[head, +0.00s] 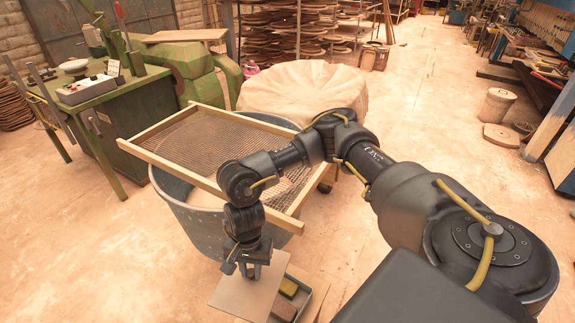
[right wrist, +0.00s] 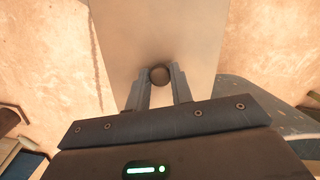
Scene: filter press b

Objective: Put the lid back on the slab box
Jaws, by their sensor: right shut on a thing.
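The slab box (head: 304,303) is a small grey open box on the floor, low in the head view. A yellow block (head: 289,287) and a brown block (head: 284,308) lie in it. The lid (head: 236,296) is a flat, pale tan board with a round dark knob (right wrist: 160,75). My right gripper (head: 250,273) is shut on the knob, one finger on each side in the right wrist view (right wrist: 159,88). The lid appears to be held above and left of the box, covering part of it from view. My left gripper is not in view.
A large blue-grey tub (head: 190,215) with a wood-framed mesh screen (head: 155,128) across it stands just behind the lid. A cloth-covered mound (head: 300,90) and a green machine (head: 130,100) are farther back. Open floor lies at left (head: 80,260).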

